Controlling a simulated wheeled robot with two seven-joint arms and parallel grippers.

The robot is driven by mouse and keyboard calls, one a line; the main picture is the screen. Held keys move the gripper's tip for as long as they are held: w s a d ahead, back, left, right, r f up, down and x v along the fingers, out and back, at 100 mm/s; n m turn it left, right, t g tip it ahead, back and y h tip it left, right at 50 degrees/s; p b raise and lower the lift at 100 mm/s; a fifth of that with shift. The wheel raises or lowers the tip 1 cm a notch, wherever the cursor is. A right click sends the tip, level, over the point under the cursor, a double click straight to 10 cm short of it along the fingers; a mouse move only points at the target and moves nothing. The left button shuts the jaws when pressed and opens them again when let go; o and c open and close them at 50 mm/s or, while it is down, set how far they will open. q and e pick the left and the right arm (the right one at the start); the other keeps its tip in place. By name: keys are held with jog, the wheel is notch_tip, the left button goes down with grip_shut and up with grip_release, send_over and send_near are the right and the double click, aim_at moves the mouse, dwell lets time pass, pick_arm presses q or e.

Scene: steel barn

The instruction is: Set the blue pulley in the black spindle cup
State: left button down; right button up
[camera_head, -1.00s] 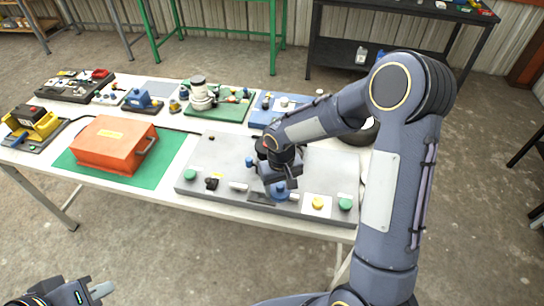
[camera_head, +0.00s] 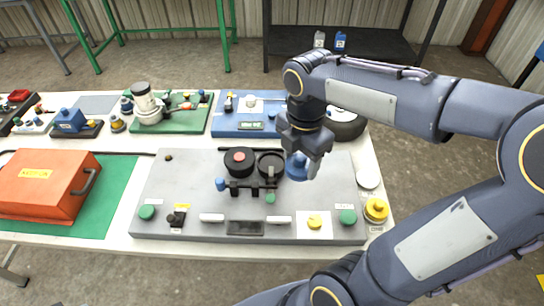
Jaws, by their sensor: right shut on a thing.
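The blue pulley (camera_head: 297,168) is between the fingers of my right gripper (camera_head: 304,160). The gripper points down and is shut on it, over the right half of the grey board (camera_head: 190,180). The fingers hide part of the pulley. Just left of it is a round black cup (camera_head: 268,158) with a dark hollow, which looks like the spindle cup. The pulley is beside the cup, not in it; its exact height is hard to tell. My left gripper is out of view.
A black round part with a red centre (camera_head: 239,160) stands left of the cup. Green knobs (camera_head: 147,212), a yellow knob (camera_head: 314,222) and light bars line the board's front. An orange case (camera_head: 45,185) lies left. A blue tray (camera_head: 228,127) stands behind.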

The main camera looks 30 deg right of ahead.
jog(key=shift+n, duration=0.3)
jog(key=w+f+p, duration=0.2)
jog(key=w+f, duration=0.2)
jog(key=w, duration=0.5)
send_over(272, 163)
jog(key=f, duration=0.4)
jog(key=shift+s+a+f, duration=0.1)
jog(key=shift+s+f, duration=0.3)
jog(key=shift+w+f, duration=0.15)
jog(key=shift+f, duration=0.05)
jog(key=f, duration=0.3)
jog(key=shift+w+f+p, duration=0.2)
jog(key=shift+f+p, duration=0.1)
jog(key=shift+p, duration=0.05)
jog(key=shift+f, duration=0.15)
jog(key=o, duration=1.1)
jog(key=shift+c, duration=0.2)
